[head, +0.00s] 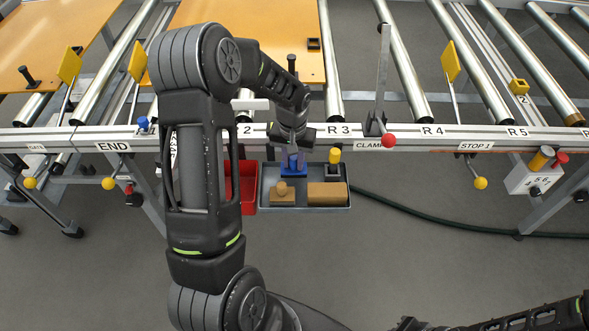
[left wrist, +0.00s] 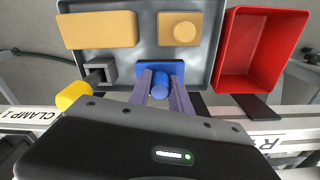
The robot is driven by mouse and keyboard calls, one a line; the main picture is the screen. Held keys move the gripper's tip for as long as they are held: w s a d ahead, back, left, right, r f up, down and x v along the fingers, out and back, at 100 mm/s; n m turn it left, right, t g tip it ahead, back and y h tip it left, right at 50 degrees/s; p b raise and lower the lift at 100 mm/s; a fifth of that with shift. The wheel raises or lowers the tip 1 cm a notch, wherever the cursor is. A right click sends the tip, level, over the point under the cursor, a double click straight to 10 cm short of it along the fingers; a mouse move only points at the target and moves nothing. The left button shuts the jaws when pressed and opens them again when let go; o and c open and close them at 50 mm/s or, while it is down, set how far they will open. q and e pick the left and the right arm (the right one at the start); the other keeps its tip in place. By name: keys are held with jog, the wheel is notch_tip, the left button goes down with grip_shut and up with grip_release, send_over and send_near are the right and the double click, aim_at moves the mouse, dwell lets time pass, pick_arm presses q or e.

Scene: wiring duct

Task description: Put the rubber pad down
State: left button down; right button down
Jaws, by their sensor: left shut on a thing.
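The blue pad with a round blue knob, which I take as the rubber pad (head: 293,171), is at the back middle of the grey tray (head: 306,208). My left gripper (head: 292,158) points down at it.
The tray also holds a tan block (head: 327,194), a tan piece with a knob (head: 282,195) and a grey block with a yellow top (head: 334,162). A red bin (head: 248,185) stands left of it. The conveyor's labelled rail (head: 435,132) runs behind, with a red-knobbed clamp lever (head: 387,141).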

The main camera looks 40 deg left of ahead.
aim_at(294, 169)
pick_arm(q)
jog(key=shift+f, duration=1.85)
jog(key=shift+f, duration=0.1)
jog(key=c, duration=1.2)
grip_release()
jog(key=r, duration=1.2)
jog(key=shift+s+d+r, duration=0.15)
jog(key=shift+s, duration=0.15)
